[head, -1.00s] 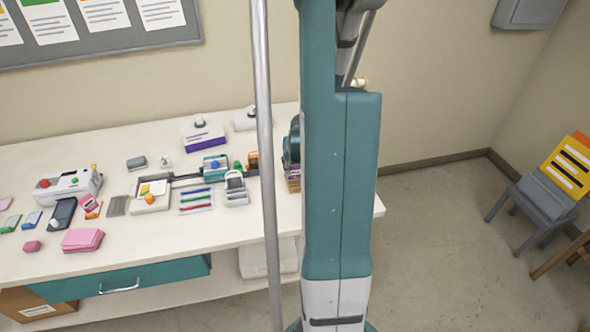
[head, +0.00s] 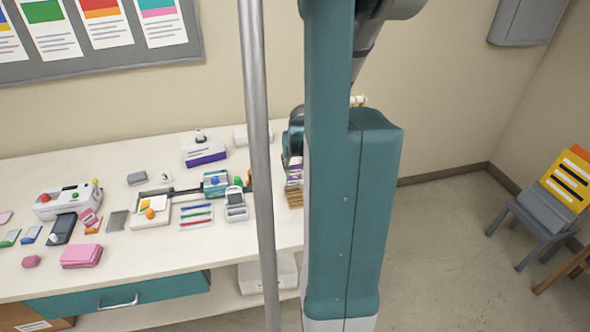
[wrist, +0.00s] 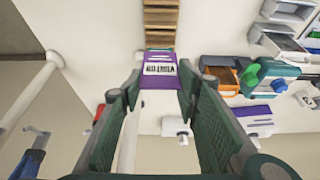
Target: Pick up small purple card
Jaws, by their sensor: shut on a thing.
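The small purple card (wrist: 161,81) has a white label band with dark lettering. In the wrist view it is between the fingertips of my gripper (wrist: 160,77), which is shut on it. The wooden slotted rack (wrist: 160,20) lies just beyond the card in that view. In the head view my gripper (head: 292,145) is at the right end of the table, partly behind my arm. The card (head: 294,172) hangs below it, just above the rack (head: 295,198); whether its lower edge is clear of the slots is hard to tell.
The white table (head: 130,248) holds a white machine with a red knob (head: 68,200), pink blocks (head: 81,255), a paper trimmer (head: 152,212), colored pens (head: 196,216) and a purple-banded box (head: 205,155). My arm hides the table's right end. Open floor lies to the right.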

